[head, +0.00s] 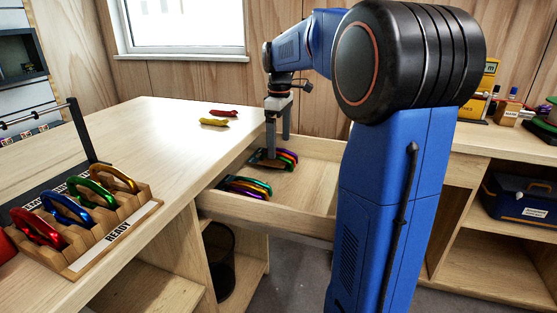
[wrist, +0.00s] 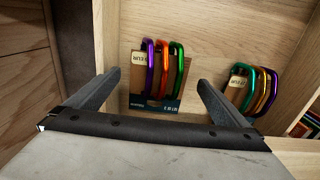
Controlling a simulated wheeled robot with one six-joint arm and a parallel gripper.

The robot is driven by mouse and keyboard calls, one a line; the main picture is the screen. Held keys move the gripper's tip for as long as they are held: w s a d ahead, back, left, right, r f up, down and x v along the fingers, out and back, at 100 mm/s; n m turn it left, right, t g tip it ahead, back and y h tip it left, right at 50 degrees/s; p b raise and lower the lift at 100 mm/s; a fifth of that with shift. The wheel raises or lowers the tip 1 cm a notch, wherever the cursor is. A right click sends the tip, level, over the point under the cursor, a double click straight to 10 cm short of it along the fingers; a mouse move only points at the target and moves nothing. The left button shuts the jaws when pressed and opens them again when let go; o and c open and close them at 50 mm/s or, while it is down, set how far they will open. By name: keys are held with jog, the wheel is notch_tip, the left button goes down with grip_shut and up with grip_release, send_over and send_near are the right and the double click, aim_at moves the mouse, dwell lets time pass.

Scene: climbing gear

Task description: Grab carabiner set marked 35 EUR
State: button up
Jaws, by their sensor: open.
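Two carabiner sets on brown cards lie in the open drawer. One set, purple, orange and green, shows in the wrist view (wrist: 164,72) and in the head view (head: 287,157). It lies between my gripper's two fingers as the wrist view shows them. The other set, green, yellow and purple (wrist: 262,92), lies to its right; in the head view it is the nearer one (head: 247,187). Each card has a small cream label, too small to read surely. My gripper (head: 278,148), also in the wrist view (wrist: 158,82), is open and empty, pointing down over the first set.
On the counter (head: 160,125) lie a red item (head: 224,113) and a yellow item (head: 214,122). A wooden rack marked READY (head: 120,229) holds several coloured carabiners at the left. A black bin (head: 219,255) stands below.

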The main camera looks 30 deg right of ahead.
aim_at(279, 151)
jog(key=shift+w+a+f, duration=0.1)
jog(key=shift+w+f, duration=0.05)
jog(key=shift+f, duration=2.4)
jog(key=c, duration=1)
